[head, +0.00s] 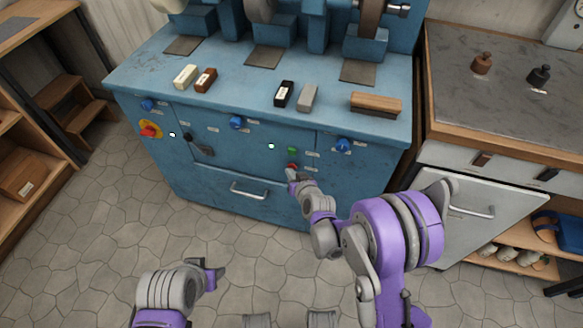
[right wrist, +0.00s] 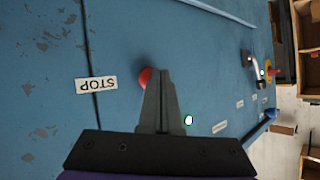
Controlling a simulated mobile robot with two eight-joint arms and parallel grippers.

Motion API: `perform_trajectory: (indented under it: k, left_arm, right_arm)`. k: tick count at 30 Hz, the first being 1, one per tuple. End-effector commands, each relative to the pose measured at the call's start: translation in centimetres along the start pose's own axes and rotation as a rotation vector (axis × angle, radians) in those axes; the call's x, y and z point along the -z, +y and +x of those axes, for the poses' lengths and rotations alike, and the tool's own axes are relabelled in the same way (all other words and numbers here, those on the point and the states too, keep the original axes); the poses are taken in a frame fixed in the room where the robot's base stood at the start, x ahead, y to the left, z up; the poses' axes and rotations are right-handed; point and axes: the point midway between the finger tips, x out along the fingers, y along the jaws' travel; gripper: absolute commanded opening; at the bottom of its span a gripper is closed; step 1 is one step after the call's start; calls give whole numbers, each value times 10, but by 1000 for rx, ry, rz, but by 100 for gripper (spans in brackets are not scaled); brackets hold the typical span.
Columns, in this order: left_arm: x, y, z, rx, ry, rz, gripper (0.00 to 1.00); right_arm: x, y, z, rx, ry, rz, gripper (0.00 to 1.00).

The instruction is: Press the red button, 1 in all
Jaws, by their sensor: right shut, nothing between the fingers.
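The red button (head: 292,166) sits on the blue front panel (head: 222,137), just below a green button (head: 291,150). In the right wrist view the red button (right wrist: 145,77) shows beside a STOP label, partly hidden behind my fingers. My right gripper (head: 292,175) is shut and empty, its tips at or just in front of the red button; in the right wrist view its tips (right wrist: 164,73) overlap the button's edge. I cannot tell whether they touch it. My left gripper (head: 217,271) is low, away from the panel, its jaws unclear.
A red mushroom knob on a yellow plate (head: 150,129) is at the panel's left. Blue knobs, a black lever (head: 201,148) and a drawer handle (head: 249,190) stick out from the front. Several bars and a brush (head: 376,104) lie on top. The floor in front is clear.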

Motion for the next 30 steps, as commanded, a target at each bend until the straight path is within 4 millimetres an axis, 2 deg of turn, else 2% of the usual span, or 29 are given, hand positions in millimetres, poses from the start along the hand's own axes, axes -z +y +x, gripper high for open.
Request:
perform_trajectory:
  k: [18, 30]
  left_arm:
    - [0, 0, 1, 0, 0, 0, 50]
    - [-2, 0, 6, 0, -2, 0, 50]
  right_arm:
    - [2, 2, 3, 0, 1, -1, 0]
    - [-7, -7, -9, 0, 0, -1, 0]
